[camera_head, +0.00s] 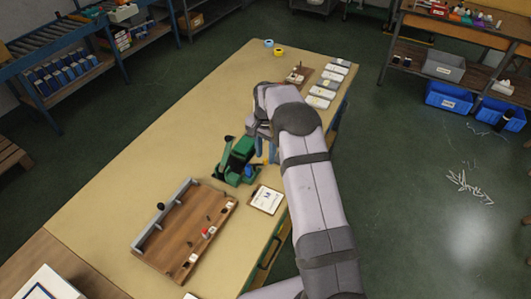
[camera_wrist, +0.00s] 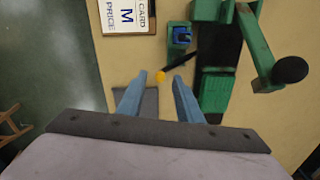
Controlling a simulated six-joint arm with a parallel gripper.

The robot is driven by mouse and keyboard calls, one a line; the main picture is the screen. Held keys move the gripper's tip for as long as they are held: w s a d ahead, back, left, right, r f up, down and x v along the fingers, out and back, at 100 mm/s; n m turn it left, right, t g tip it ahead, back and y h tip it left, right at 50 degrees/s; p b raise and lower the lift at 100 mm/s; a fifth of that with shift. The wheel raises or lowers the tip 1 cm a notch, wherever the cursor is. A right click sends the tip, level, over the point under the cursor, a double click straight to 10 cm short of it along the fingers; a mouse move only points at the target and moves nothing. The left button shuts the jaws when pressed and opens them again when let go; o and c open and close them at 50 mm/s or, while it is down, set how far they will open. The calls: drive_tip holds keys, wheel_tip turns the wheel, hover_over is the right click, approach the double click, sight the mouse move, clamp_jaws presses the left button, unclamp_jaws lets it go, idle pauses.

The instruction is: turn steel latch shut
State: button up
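My gripper (camera_wrist: 157,84) is open, its two blue fingers apart, in the wrist view. It also shows beside the green machine in the head view (camera_head: 266,150). A dark rod with a yellow tip (camera_wrist: 161,76) projects from the green machine (camera_wrist: 213,95), its tip just beyond and between the fingertips. The rod may be the latch, but I cannot tell for sure that it is steel. A blue piece (camera_wrist: 182,37) sits on a green block of the machine, and a black-knobbed green lever (camera_wrist: 258,48) stands at the right.
A wooden board with a grey rail (camera_head: 165,249) lies in front. Packets (camera_head: 320,91) and yellow and blue rolls (camera_head: 277,51) lie farther back. The left of the tabletop (camera_head: 140,145) is clear.

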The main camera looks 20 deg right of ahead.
drive_tip(key=shift+f, duration=0.45)
clamp_jaws()
